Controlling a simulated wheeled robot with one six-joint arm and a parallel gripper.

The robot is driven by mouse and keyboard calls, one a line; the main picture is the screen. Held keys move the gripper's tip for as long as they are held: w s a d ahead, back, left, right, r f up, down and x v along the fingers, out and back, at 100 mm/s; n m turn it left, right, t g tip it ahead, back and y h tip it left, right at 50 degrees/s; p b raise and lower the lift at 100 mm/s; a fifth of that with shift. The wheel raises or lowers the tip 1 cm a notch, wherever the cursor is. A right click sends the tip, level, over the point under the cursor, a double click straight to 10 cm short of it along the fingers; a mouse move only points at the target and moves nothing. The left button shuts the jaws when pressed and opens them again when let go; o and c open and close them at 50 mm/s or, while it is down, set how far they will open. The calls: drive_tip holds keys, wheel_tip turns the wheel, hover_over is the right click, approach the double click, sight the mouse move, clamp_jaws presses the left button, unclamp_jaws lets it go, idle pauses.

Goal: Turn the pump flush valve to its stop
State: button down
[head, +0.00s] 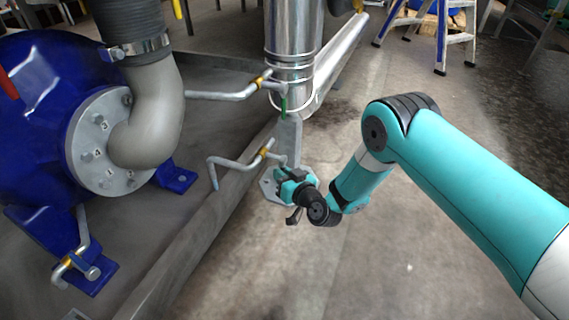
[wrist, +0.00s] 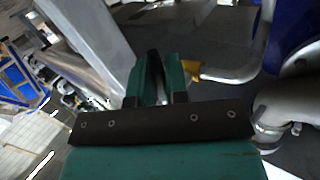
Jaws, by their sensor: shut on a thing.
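My gripper (head: 286,180) is low beside the grey post (head: 289,140), just above its floor plate. In the wrist view, my gripper (wrist: 160,82) has its two green fingers close together, with a narrow dark piece (wrist: 154,62) between them. I take this piece to be the pump flush valve's handle. Most of the valve is hidden behind the fingers and wrist, so its angle cannot be told. The large blue pump (head: 35,110), with a grey bent pipe (head: 155,125), stands at the left in the head view.
Two thin bent pipes with yellow bands, an upper one (head: 225,95) and a lower one (head: 235,163), reach left from the post area. A shiny vertical pipe (head: 292,45) rises above. A low kerb (head: 200,225) runs beside the pump. Floor at the right is open; a stepladder (head: 440,40) stands behind.

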drive_tip(key=s+a+r+m+g+p, duration=0.1)
drive_tip(key=s+r+m+g+p, duration=0.3)
drive_tip(key=m+g+p, duration=0.5)
drive_tip(key=shift+a+r+y+p, duration=0.3)
drive_tip(key=shift+a+r+p, duration=0.05)
drive_tip(key=shift+p, duration=0.3)
drive_tip(key=shift+g, duration=0.3)
idle(0.3)
drive_tip(key=c, duration=1.1)
unclamp_jaws()
drive_tip(key=shift+c, duration=0.2)
drive_tip(key=shift+w+d, duration=0.1)
drive_tip(key=shift+r, duration=0.1)
drive_tip(key=p+v, duration=0.7)
drive_tip(key=v, duration=1)
drive_tip(key=shift+d+p, duration=0.2)
drive_tip(key=shift+p, duration=0.2)
